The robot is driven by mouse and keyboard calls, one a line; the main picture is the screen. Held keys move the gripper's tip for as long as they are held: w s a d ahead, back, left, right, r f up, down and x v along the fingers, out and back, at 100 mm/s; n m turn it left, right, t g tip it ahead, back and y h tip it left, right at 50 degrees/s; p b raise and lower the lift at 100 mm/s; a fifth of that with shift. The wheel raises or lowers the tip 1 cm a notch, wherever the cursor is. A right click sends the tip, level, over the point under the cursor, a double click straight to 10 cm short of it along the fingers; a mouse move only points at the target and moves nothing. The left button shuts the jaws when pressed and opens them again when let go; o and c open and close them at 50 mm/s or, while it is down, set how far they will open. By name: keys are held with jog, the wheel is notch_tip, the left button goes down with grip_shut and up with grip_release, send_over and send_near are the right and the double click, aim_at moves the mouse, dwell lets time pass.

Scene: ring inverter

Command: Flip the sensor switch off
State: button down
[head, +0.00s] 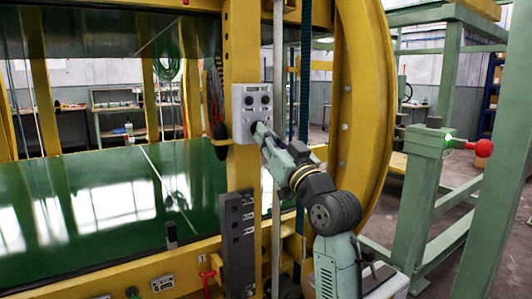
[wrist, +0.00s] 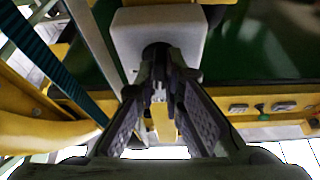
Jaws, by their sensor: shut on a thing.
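A light grey control box (head: 238,112) is mounted on the yellow upright post. My gripper (head: 257,128) is at the lower part of this box, with my arm reaching up from the lower right. In the wrist view the box (wrist: 187,27) fills the top middle. A black rotary switch (wrist: 157,52) on it sits at the tips of my gripper (wrist: 161,84), which is shut on it. My fingers hide much of the switch, so its setting cannot be told.
A large yellow ring (head: 362,110) curves close on the right of my arm. A green shiny platform (head: 110,195) lies to the left. A red knob (head: 482,148) sticks out from a green post beside a green light at right.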

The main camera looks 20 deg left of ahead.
jog(key=shift+w+d+r+n+g+y+b, duration=0.1)
jog(key=shift+n+g+y+b, duration=0.25)
jog(key=shift+n+g+b, duration=1.15)
jog(key=shift+w+d+n+g+y+b, duration=0.15)
jog(key=shift+n+g+y, duration=0.35)
jog(key=shift+n, duration=2.15)
jog(key=shift+w+r+n+g+y+b, duration=0.1)
jog(key=shift+n+g+y+b, duration=0.15)
jog(key=shift+n+g+b, duration=1.3)
jog(key=shift+n+t+p, duration=0.45)
jog(key=shift+n+p, duration=0.25)
jog(key=c, duration=1.7)
grip_release()
jog(key=v, duration=1.2)
